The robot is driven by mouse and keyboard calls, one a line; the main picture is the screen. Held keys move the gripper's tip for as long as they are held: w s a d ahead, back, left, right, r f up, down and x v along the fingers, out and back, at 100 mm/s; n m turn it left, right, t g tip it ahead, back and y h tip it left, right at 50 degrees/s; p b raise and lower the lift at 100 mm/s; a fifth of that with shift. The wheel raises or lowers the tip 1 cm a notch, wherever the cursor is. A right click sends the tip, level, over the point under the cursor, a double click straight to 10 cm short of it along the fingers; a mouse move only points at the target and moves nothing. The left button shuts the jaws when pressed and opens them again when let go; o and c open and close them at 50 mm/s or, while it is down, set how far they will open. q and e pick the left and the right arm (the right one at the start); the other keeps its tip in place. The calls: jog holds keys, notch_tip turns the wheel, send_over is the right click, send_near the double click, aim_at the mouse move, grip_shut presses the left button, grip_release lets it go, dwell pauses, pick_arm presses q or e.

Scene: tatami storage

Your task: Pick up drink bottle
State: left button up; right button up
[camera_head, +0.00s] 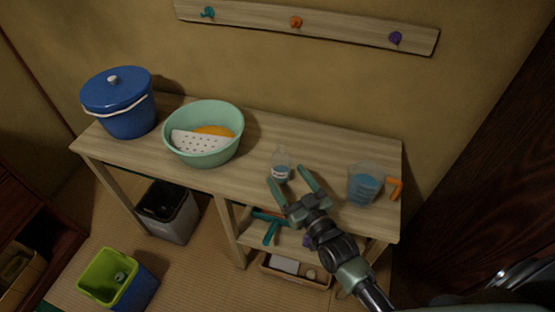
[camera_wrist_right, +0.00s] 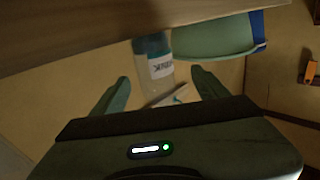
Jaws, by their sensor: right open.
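The drink bottle (camera_head: 281,171) is small and clear with a white label and bluish contents. It stands upright near the front edge of the wooden table (camera_head: 325,160). My right gripper (camera_head: 288,175) is open, with its two green fingers pointing at the bottle from the front. The bottle shows between the fingertips. In the right wrist view the picture is turned over, and the bottle (camera_wrist_right: 155,58) appears between the spread fingers (camera_wrist_right: 160,76), its label facing the camera. I cannot tell whether a finger touches it. My left gripper is not in view.
A measuring jug (camera_head: 364,184) with blue liquid and an orange handle stands right of the bottle. A mint basin (camera_head: 203,158) holding a white perforated piece and something orange, and a blue lidded bucket (camera_head: 128,115), stand left. A lower shelf (camera_head: 288,240) holds teal-handled items.

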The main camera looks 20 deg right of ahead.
aim_at(286, 172)
jog(key=w, duration=0.3)
jog(key=shift+w+f, duration=0.1)
jog(key=shift+f, duration=0.05)
jog(key=shift+w+a+f, duration=0.1)
jog(key=shift+w+a, duration=0.05)
jog(key=shift+w, duration=1.1)
jog(key=c, duration=1.3)
grip_shut()
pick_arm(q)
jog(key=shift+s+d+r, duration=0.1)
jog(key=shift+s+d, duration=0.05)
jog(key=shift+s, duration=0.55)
